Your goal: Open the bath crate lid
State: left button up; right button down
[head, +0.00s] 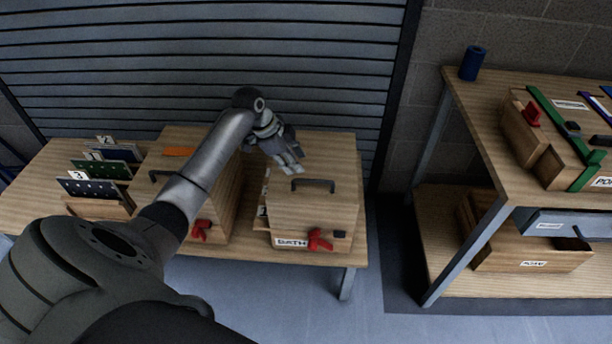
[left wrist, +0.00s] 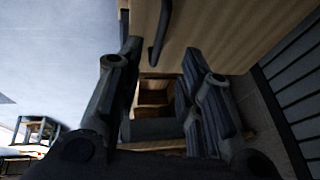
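The bath crate (head: 335,222) is a wooden box with a BATH label (head: 290,242) and a red latch (head: 320,240) on its front. Its lid (head: 335,198) looks closed and carries a dark bar handle (head: 313,184). The handle also appears at the top of the left wrist view (left wrist: 160,35), beside the pale wooden lid (left wrist: 225,35). My left gripper (head: 291,164) is above the lid's back left part, just behind the handle. In the left wrist view its fingers (left wrist: 160,75) are spread with nothing between them. My right gripper is out of view.
Another wooden crate (head: 222,205) with a red latch stands left of the bath crate, partly behind my arm. Numbered panels (head: 93,188) stand at the table's left. A slatted shutter (head: 200,60) rises behind. A shelf (head: 480,135) with crates and a blue cylinder (head: 473,63) is at right.

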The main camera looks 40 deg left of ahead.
aim_at(309, 180)
pick_arm(q)
jog(key=x, duration=0.9)
jog(key=shift+f+p, duration=0.1)
jog(key=shift+p, duration=0.25)
jog(key=shift+c, duration=0.2)
grip_shut()
